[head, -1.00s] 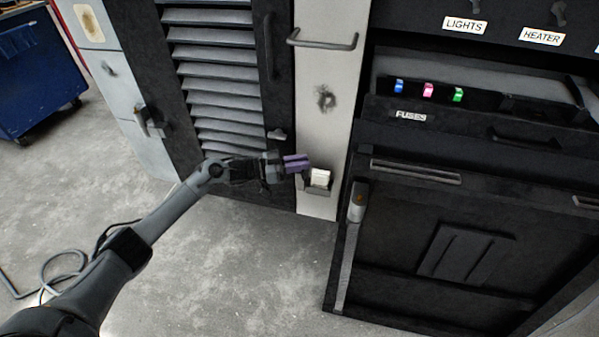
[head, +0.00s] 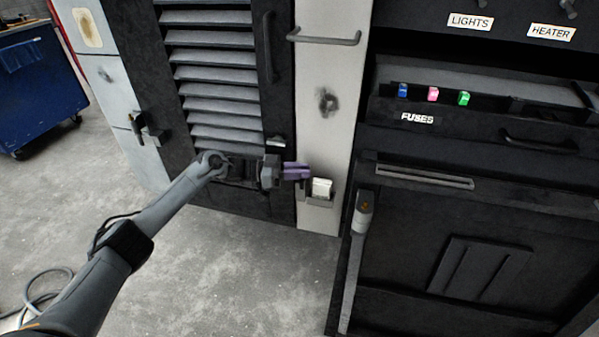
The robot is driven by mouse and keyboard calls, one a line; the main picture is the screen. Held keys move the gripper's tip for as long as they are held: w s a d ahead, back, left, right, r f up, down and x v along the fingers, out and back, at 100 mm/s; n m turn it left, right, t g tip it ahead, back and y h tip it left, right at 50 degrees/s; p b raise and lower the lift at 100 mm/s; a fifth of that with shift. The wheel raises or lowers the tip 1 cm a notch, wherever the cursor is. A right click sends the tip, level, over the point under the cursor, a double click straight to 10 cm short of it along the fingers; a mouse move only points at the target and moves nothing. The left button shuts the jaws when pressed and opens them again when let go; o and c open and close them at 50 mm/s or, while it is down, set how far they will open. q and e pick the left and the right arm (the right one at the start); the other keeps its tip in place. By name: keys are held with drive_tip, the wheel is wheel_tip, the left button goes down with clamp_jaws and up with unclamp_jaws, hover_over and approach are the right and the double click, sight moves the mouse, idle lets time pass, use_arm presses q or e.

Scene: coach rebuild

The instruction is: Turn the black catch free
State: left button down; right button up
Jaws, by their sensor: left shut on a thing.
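My left gripper (head: 297,172), with purple fingers, reaches in from the left. It is shut at the right edge of the louvred door, against the pale post. The black catch is between or behind the fingers and mostly hidden, so I cannot make out its angle. My right gripper is not in view.
A holder with a white block (head: 321,188) is just right of the fingers. A bar handle (head: 325,40) juts from the post. A fuse drawer (head: 470,125) stands right. Floor lies below.

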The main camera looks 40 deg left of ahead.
use_arm(q)
drive_tip(key=shift+r, duration=0.1)
drive_tip(key=c, duration=1.2)
unclamp_jaws()
drive_tip(key=shift+d, duration=0.1)
drive_tip(key=shift+o, duration=0.2)
drive_tip(key=shift+s+a+p, duration=0.25)
drive_tip(key=shift+a+p, duration=0.05)
drive_tip(key=shift+a, duration=0.1)
drive_tip(key=p+v, duration=0.3)
drive_tip(key=v, duration=0.7)
drive_tip(key=shift+d, duration=0.1)
